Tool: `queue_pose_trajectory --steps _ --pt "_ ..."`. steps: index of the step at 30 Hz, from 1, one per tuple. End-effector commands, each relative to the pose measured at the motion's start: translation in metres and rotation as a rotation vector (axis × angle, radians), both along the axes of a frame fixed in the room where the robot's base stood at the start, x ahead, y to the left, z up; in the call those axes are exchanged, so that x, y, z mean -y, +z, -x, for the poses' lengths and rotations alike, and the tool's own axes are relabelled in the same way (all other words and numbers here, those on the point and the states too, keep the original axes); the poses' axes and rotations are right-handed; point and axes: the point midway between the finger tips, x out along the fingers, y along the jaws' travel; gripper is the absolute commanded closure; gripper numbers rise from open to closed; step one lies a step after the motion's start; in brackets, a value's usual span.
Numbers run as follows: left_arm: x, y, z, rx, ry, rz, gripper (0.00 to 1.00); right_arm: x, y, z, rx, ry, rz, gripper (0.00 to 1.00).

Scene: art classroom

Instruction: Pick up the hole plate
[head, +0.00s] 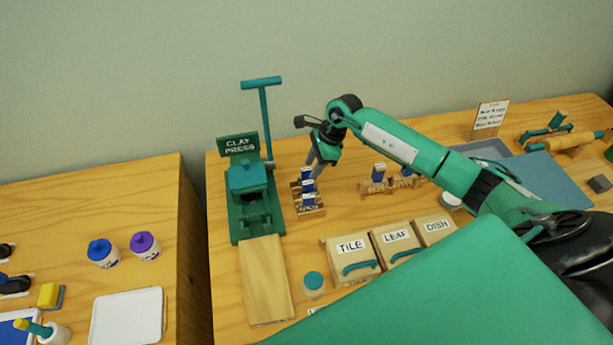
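A small wooden rack (312,211) stands on the table just right of the green clay press (246,185). It holds several upright plates with blue and white tops (308,186); their labels are too small to read, so I cannot tell which is the hole plate. My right gripper (313,178) points down over the back of this rack, its fingertips close to the rearmost plate. I cannot tell whether it touches the plate or whether its fingers are apart. My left gripper is out of view.
A second rack (375,187) with blue-topped pieces stands to the right. Boxes labelled TILE (352,247), LEAF (397,237) and DISH (437,227) stand in front. A wooden board (265,280) lies before the press. A gap separates the left table (90,205).

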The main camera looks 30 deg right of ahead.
Motion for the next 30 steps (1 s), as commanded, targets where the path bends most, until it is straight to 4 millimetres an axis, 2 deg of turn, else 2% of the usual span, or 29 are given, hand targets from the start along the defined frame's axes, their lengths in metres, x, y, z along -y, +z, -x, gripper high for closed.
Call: queue_pose_trajectory --steps 6,10,19,20,24,26,30 --pt "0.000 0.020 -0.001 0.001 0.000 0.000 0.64 -0.012 -0.021 -0.006 -0.003 0.001 -0.003 0.60" --pt "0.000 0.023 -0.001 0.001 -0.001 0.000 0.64 -0.016 -0.037 -0.008 -0.002 0.000 -0.002 0.60" --pt "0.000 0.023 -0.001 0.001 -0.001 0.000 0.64 -0.018 -0.043 -0.008 0.000 0.001 0.000 0.60" --pt "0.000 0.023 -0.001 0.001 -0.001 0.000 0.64 -0.018 -0.043 -0.008 0.000 0.001 0.000 0.62" --pt "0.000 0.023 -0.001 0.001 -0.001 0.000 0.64 -0.018 -0.043 -0.008 0.000 0.001 0.000 0.89" --pt "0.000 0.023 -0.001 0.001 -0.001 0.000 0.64 -0.018 -0.043 -0.008 0.000 0.001 0.000 1.00" --pt "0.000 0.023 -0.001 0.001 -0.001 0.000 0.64 -0.018 -0.043 -0.009 0.002 0.001 -0.001 1.00"
